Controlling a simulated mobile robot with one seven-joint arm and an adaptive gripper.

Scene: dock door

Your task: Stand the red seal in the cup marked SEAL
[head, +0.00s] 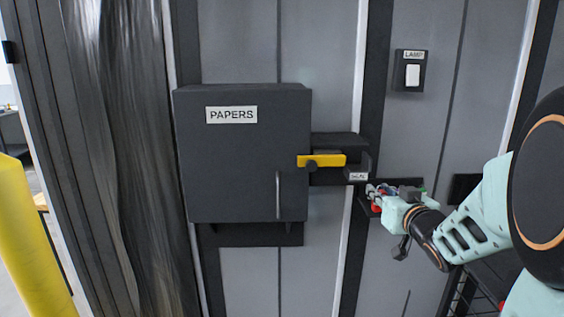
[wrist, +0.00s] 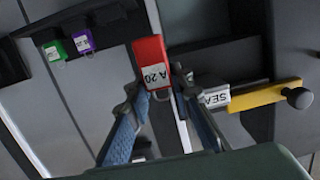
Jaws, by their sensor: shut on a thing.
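The red seal (wrist: 150,50) has a white label reading A 20 and sits between the fingers of my gripper (wrist: 156,88). My gripper is shut on it. In the head view my gripper (head: 376,195) is just below and right of the SEAL cup, where the seal shows only as small red patches. The SEAL cup's white label (wrist: 214,97) is upside down at the right of the seal in the wrist view, and it shows in the head view (head: 357,176). The inside of the cup is hidden. I cannot tell whether the seal touches anything else.
A yellow lever (head: 322,160) with a dark knob crosses in front of the bracket beside the dark PAPERS box (head: 243,155). Green (wrist: 54,50) and purple (wrist: 83,41) tagged items hang at the wrist view's upper left. A LAMP switch (head: 411,75) is higher up.

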